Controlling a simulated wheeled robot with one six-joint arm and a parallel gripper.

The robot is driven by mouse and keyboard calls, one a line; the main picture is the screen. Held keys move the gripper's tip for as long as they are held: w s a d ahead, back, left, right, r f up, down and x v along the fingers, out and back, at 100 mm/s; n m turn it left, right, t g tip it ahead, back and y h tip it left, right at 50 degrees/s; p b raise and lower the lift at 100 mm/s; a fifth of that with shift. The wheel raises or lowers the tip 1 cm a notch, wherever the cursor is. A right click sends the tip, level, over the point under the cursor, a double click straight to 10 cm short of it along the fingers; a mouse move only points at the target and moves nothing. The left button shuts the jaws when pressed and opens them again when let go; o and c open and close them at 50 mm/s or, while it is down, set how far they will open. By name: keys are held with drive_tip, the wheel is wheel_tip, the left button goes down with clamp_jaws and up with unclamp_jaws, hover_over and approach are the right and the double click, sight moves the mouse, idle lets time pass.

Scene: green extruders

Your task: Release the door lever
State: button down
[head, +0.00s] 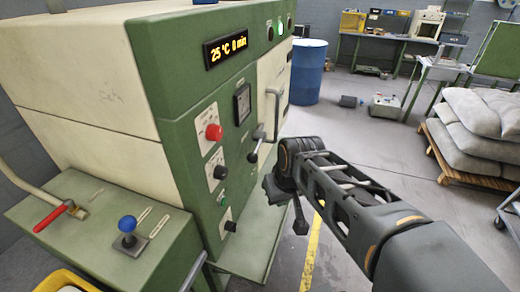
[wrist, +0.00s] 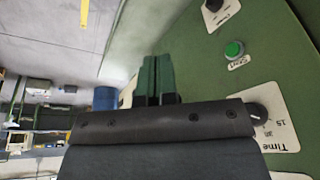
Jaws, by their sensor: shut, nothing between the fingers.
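The door lever (head: 264,140) is a grey bent handle with a black knob at its lower end. In the head view it is on the pale door (head: 272,78) of the green and cream machine, right of the dials. My gripper (head: 272,190) is below and slightly right of the lever, apart from it in the picture. In the wrist view its two green fingers (wrist: 156,78) are together with nothing between them. I cannot make out the lever in the wrist view. The fingertips are hard to tell in the head view.
The machine's front panel has a red knob (head: 214,132), a dial (head: 220,172) and a green button, which also shows in the wrist view (wrist: 234,49). A blue-knobbed stick (head: 127,224) is on the left bench. A blue barrel (head: 308,72) and stacked sacks (head: 480,125) stand beyond open floor.

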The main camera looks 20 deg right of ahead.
drive_tip(key=w+d+r+n+y, duration=0.2)
drive_tip(key=w+d+r+n, duration=0.1)
drive_tip(key=w+r, duration=0.3)
drive_tip(key=w+d+r+n+y+b, duration=0.1)
drive_tip(key=w+d+r+n, duration=0.3)
drive_tip(key=w, duration=0.7)
wheel_tip(320, 180, up, 2)
drive_tip(key=shift+r+n+g+y+b, duration=0.35)
drive_tip(key=shift+n+y, duration=0.25)
drive_tip(key=shift+y, duration=0.2)
drive_tip(key=shift+f, duration=0.15)
drive_tip(key=s+x, duration=0.1)
drive_tip(key=x, duration=1.2)
drive_tip(key=shift+a+f, duration=0.35)
drive_tip(key=shift+a, duration=0.15)
drive_tip(key=shift+w+b, duration=0.15)
drive_tip(key=shift+b, duration=0.15)
